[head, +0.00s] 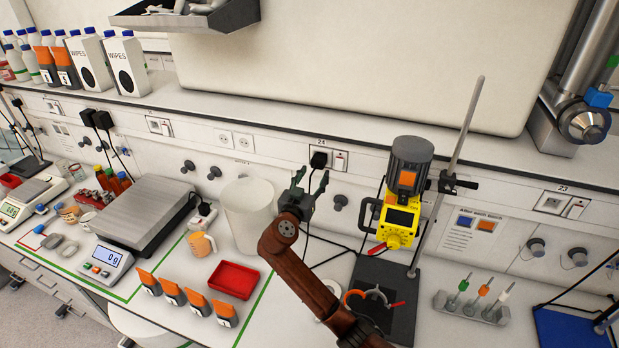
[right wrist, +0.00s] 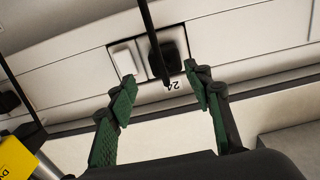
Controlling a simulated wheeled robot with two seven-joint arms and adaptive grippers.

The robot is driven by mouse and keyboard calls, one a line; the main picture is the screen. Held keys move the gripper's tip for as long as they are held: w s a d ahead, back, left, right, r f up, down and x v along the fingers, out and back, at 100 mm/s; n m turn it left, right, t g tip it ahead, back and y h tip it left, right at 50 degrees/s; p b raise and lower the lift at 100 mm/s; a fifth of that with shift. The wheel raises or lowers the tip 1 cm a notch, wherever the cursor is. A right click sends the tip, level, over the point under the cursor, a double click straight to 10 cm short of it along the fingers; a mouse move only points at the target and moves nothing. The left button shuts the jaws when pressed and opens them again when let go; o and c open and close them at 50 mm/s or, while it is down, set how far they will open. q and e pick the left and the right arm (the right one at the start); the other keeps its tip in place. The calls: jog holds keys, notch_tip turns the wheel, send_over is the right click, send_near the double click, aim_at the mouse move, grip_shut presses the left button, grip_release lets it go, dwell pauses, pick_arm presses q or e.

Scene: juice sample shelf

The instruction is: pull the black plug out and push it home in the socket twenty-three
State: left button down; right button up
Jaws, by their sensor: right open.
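The black plug (head: 319,159) sits in the socket marked 24 on the wall rail, with its cable hanging down. In the right wrist view the plug (right wrist: 170,52) shows upside down beside a white switch, its cable crossing in front. Socket twenty-three (head: 552,203) is at the far right of the rail and looks empty, with a switch beside it. My right gripper (head: 311,178) is open just below and in front of the plug. Its green-padded fingers (right wrist: 160,80) are spread to either side of the plug's line, apart from it. My left gripper is out of view.
A yellow and grey stirrer motor (head: 403,190) on a slanted metal rod (head: 446,175) stands between the two sockets. A white cylinder (head: 249,215) is left of my gripper. A rack of small tools (head: 471,307) stands below socket twenty-three.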

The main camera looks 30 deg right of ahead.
aim_at(316, 166)
jog(key=shift+w+d, duration=0.4)
jog(key=shift+w, duration=0.2)
jog(key=shift+w+d, duration=0.35)
jog(key=shift+w, duration=0.2)
jog(key=shift+w+d+f+b, duration=0.3)
jog(key=shift+w+d+b, duration=0.1)
jog(key=shift+w, duration=0.3)
jog(key=shift+b+x, duration=0.7)
jog(key=shift+x, duration=0.5)
jog(key=shift+d+r, duration=0.1)
jog(key=shift+d, duration=0.15)
jog(key=shift+r, duration=0.1)
jog(key=c, duration=0.8)
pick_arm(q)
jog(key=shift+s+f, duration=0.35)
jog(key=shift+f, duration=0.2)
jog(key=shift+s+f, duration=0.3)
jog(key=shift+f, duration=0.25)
pick_arm(e)
grip_shut()
